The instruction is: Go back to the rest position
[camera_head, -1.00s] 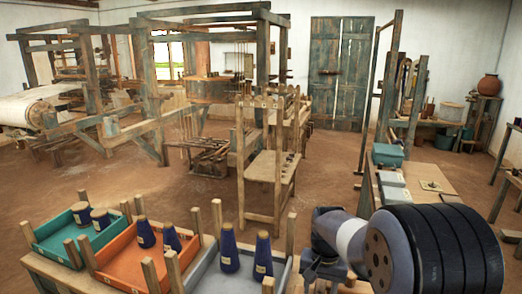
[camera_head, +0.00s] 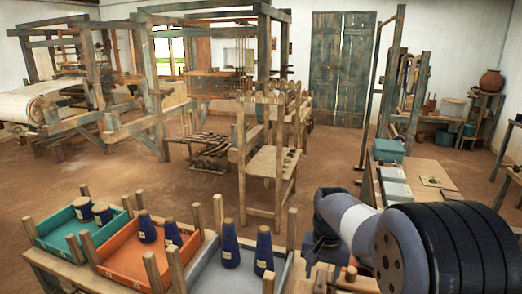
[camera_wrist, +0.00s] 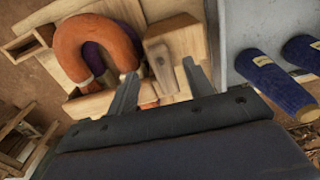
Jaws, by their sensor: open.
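My gripper (camera_wrist: 159,69) is open, with two grey fingers spread apart in the wrist view and no object seen held between them. In the head view my gripper (camera_head: 320,254) is a dark shape at the lower middle, just right of the grey tray (camera_head: 212,268). In the wrist view an orange U-shaped piece (camera_wrist: 72,42), a dark purple piece (camera_wrist: 97,58) and a pale wooden block (camera_wrist: 178,42) lie beyond the fingers. I cannot tell the gap between the fingertips and these pieces.
A wooden chair-like frame (camera_head: 268,160) stands behind. Looms stand at the back left. Brown floor (camera_head: 335,165) is clear in the middle.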

